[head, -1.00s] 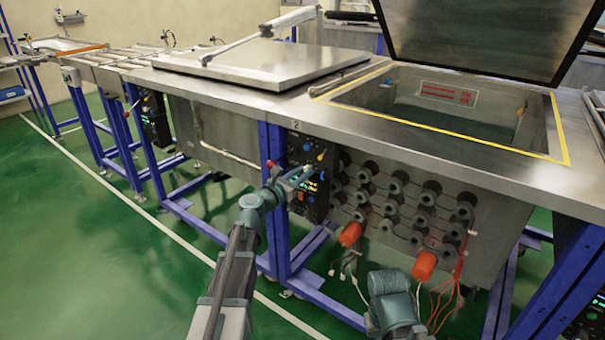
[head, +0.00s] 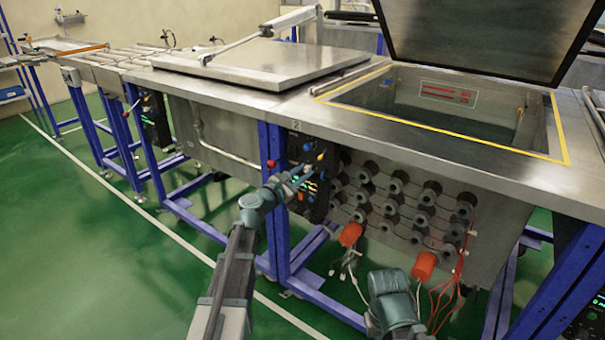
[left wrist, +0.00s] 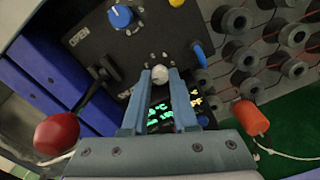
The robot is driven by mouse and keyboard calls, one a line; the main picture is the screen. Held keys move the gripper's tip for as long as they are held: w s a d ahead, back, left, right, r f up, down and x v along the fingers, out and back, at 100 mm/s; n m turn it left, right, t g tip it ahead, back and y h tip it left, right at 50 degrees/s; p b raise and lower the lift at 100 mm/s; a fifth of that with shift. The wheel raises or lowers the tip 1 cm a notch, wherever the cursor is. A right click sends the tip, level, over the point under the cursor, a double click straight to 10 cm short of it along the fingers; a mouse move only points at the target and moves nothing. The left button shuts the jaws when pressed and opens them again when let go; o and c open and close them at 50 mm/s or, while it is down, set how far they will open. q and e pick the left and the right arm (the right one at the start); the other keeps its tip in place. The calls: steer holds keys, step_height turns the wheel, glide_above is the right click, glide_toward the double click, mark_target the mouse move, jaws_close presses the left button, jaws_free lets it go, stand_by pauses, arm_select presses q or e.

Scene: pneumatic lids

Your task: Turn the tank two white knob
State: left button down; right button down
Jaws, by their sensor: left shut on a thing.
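The tank two control panel (head: 321,160) is black and sits below the counter edge under a "2" label. In the left wrist view the white knob (left wrist: 161,74) is a small round knob on the panel (left wrist: 95,48), above lit green displays (left wrist: 160,112). My left gripper (head: 306,173) is at the panel. In the left wrist view the left gripper (left wrist: 161,77) is shut on the white knob, one blue-grey finger on each side. The knob's marking cannot be made out. My right arm shows at the bottom of the head view, but its fingers do not.
A red ball-ended lever (left wrist: 57,133), a blue knob (left wrist: 121,16) and a yellow knob (left wrist: 176,2) are close to the left gripper. Orange plugs (head: 350,234) and loose cables are right of the panel. The tank lid (head: 480,35) stands open.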

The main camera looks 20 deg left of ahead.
arm_select(q)
steer(key=m, duration=0.4)
steer(key=shift+m, duration=0.4)
steer(key=m, duration=0.3)
steer(key=shift+m, duration=0.3)
steer(key=m, duration=0.3)
steer(key=shift+m, duration=2.1)
steer(key=c, duration=0.7)
jaws_free()
steer(key=shift+s, duration=0.1)
steer(key=v, duration=1.3)
steer(key=shift+s+a+r, duration=0.1)
steer(key=shift+s, duration=0.2)
